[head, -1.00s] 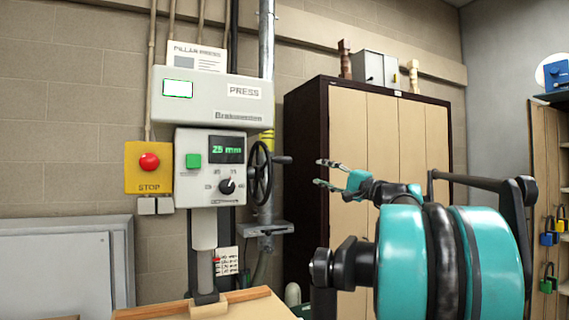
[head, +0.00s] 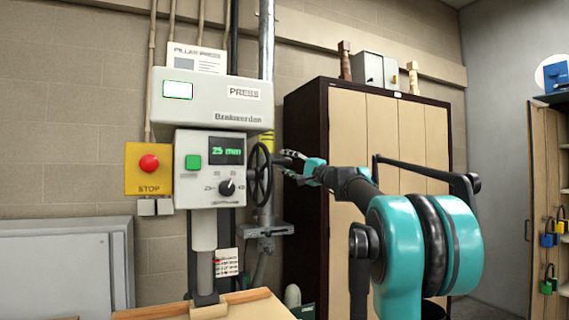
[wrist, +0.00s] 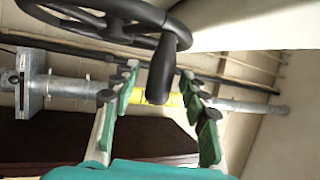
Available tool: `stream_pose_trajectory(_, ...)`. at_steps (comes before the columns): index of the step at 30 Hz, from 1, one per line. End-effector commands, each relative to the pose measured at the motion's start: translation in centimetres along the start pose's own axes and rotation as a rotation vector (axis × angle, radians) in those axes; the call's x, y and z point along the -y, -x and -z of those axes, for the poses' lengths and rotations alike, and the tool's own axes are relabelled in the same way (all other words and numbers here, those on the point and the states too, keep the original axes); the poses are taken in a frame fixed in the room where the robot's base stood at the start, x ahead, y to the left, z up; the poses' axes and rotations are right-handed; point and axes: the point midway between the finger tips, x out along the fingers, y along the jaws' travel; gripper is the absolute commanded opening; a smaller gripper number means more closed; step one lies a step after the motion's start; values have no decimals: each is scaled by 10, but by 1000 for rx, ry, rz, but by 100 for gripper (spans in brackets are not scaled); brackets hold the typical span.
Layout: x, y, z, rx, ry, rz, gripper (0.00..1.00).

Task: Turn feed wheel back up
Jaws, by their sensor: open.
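The black feed wheel (head: 260,174) is on the right side of the pillar press (head: 210,168). Its spokes and rim also show at the top left of the wrist view (wrist: 98,22). The wheel's black crank handle (wrist: 164,68) points between the fingers of my gripper (wrist: 160,95). My gripper (head: 284,167) is open, with one finger on each side of the handle in the wrist view. I cannot tell whether either finger touches it. The press display (head: 226,151) reads 25 mm. The press ram (head: 205,270) reaches down to a wooden board.
A yellow plate with a red stop button (head: 149,163) is left of the press. A grey metal post (head: 266,60) runs behind the wheel, with a bracket (head: 268,230) below it. A tall cabinet (head: 380,130) stands behind my arm.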

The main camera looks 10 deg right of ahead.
Motion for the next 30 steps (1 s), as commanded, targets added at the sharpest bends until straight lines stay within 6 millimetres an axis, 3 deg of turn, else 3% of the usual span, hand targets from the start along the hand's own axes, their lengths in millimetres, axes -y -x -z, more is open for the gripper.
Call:
stream_pose_trajectory(13,0,-10,0,-1,1,-1,44)
stream_pose_trajectory(24,0,-10,0,-1,1,-1,0)
stream_pose_trajectory(30,0,-10,0,-1,1,-1,0)
